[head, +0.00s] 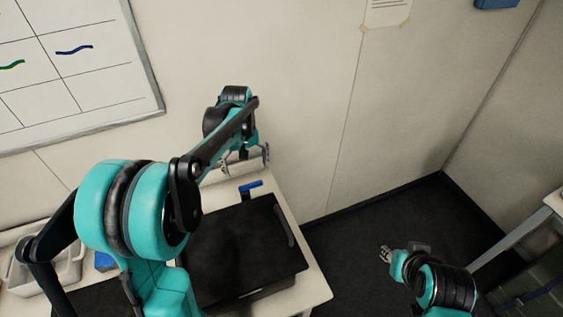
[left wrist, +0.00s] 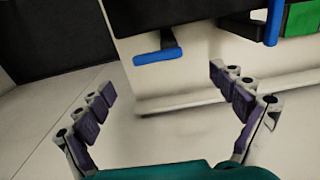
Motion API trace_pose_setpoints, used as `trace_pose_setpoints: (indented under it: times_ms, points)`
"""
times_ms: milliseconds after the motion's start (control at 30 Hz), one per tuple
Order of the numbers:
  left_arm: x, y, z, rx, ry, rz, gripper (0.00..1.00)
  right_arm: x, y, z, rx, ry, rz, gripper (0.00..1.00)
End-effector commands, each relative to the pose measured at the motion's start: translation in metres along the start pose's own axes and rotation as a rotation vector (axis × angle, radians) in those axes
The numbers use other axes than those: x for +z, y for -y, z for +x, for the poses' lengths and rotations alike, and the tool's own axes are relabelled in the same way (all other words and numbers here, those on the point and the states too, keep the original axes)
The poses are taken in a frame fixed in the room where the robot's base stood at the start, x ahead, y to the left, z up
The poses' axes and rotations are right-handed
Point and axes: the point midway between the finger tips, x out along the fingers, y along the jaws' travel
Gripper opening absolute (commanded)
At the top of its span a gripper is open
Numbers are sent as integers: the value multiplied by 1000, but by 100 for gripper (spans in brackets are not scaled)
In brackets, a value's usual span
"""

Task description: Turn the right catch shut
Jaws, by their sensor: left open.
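A black case (head: 235,245) lies on the white table, its lid down. The right catch (head: 250,187), with a blue handle, sticks out from its far edge; it also shows in the left wrist view (left wrist: 158,55). A second blue-handled catch (left wrist: 274,22), at a different angle, shows at the top right there; in the head view my left arm hides that area. My left gripper (head: 257,161) is open and empty just beyond the right catch, with the catch ahead of its spread fingers (left wrist: 162,82). My right gripper (head: 386,255) hangs over the floor; its jaws are too small to judge.
A green block (left wrist: 301,20) is beside the second catch. A pale tray (head: 65,270) stands at the table's left end. The wall (head: 300,90) rises close behind the table. Open dark floor (head: 400,220) lies to the right, with another table (head: 553,203) beyond.

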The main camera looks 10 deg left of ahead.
Motion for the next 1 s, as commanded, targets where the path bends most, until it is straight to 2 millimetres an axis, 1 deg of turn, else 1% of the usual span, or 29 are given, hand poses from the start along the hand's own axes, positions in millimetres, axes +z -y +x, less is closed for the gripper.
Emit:
trace_pose_setpoints:
  times_ms: [33, 167, 400, 533, 700, 933, 967, 1000]
  points:
    - [-3, 0, 1, -3, 6, -8, 95, -1, 0, -1, 0, 0, 0, 31]
    - [-4, 0, 14, -6, 11, -14, 95, 1, 0, 1, 0, 0, 0, 31]
    - [-4, 0, 54, -5, 10, -12, 95, 6, 0, 8, 0, 0, 0, 31]
    - [-4, 0, 71, -5, 10, -12, 95, 8, 0, 10, 0, 0, 0, 31]
    - [-4, 0, 80, -5, 9, -11, 95, 8, 0, 11, 0, 0, 0, 31]
    - [-3, 0, 80, -5, 9, -11, 95, 8, 0, 11, 0, 0, 0, 31]
    - [-3, 0, 80, -5, 9, -11, 90, 8, 0, 11, 0, 0, 0, 31]
    - [-3, 0, 80, -5, 9, -11, 79, 8, 0, 11, 0, 0, 0, 31]
